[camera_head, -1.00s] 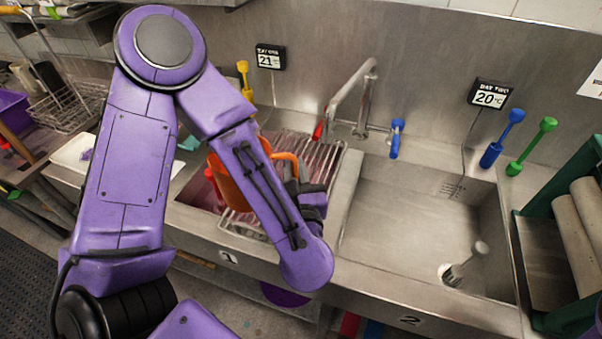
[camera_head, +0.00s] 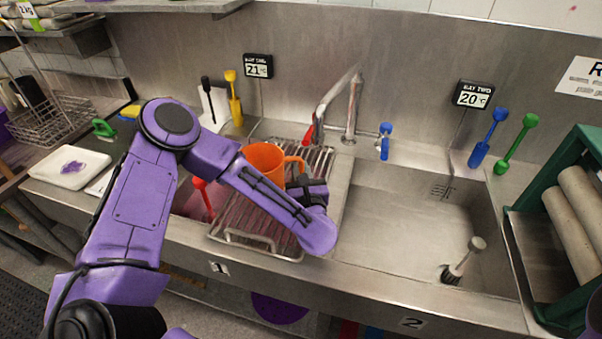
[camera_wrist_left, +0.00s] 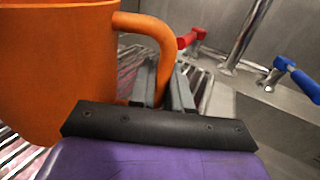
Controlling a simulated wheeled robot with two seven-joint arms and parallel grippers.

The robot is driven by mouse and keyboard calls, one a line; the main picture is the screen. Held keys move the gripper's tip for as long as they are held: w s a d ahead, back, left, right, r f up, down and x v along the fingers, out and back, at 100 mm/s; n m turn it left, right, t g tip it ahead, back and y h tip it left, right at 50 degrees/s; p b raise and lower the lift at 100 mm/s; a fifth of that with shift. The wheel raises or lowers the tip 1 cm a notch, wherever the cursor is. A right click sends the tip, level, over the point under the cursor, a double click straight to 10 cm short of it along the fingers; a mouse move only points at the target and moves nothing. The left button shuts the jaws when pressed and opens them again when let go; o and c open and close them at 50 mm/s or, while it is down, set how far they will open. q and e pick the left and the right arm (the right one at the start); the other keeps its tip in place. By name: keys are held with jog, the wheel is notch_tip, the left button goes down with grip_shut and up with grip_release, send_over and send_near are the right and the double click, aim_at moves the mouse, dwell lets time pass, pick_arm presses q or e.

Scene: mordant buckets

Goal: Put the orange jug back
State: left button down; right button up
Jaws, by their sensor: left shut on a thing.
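The orange jug (camera_head: 264,160) is upright at the wire rack over the left basin. Its handle points right. My left gripper (camera_head: 300,178) is shut on that handle, and my forearm hides the jug's lower part. In the left wrist view the jug (camera_wrist_left: 55,70) fills the left side, and its handle passes between the fingers of my left gripper (camera_wrist_left: 166,85). I cannot tell whether the jug's base touches the rack. My right gripper is not in view.
The wire rack (camera_head: 262,236) spans the left basin. A faucet (camera_head: 349,105) with red and blue levers stands behind. The right basin (camera_head: 400,235) holds a brush (camera_head: 464,258). Yellow, blue and green tools stand along the back. A white tray (camera_head: 70,168) lies at left.

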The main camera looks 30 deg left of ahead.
pick_arm(q)
jog(key=shift+f, duration=0.75)
jog(key=shift+s, duration=0.1)
jog(key=shift+f, duration=0.1)
jog(key=c, duration=1.1)
grip_release()
